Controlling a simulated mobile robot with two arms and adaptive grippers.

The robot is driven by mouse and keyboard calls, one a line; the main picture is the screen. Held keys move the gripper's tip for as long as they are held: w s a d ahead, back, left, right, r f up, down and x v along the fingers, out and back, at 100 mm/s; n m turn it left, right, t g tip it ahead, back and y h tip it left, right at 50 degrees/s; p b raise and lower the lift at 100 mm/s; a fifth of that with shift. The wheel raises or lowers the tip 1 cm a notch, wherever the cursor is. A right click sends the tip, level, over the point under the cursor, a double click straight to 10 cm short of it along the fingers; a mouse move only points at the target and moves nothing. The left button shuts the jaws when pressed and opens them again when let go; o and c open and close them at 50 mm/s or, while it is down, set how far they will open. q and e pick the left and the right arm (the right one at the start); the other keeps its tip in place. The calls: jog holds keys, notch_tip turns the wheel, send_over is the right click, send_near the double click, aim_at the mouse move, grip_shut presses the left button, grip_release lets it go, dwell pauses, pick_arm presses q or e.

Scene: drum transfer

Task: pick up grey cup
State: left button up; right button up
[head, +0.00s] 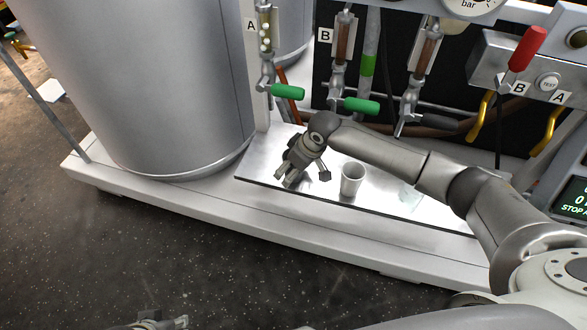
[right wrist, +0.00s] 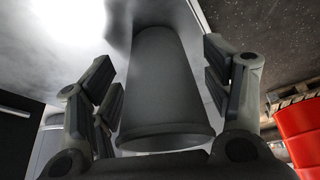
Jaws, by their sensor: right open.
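The grey cup (head: 352,180) stands upright on the metal plate (head: 255,172) in the head view. My right gripper (head: 304,182) is open and low over the plate, just left of the cup in that view. In the right wrist view, the cup (right wrist: 165,85) looks dark grey and upside down, with its rim toward the bottom. It shows between the open fingers of my right gripper (right wrist: 165,100), with no clear contact. I cannot tell how deep between them it sits. Part of my left gripper (head: 172,322) shows at the bottom edge of the head view.
A large silver drum (head: 140,80) stands left of the plate. Valves with green handles (head: 288,91) hang behind it. A faint, clear greenish object (head: 410,196) is right of the cup. A red drum (right wrist: 298,130) shows in the right wrist view. The dark floor in front is clear.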

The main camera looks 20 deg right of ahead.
jog(key=shift+f, duration=0.1)
jog(key=c, duration=0.8)
jog(key=shift+r, duration=0.2)
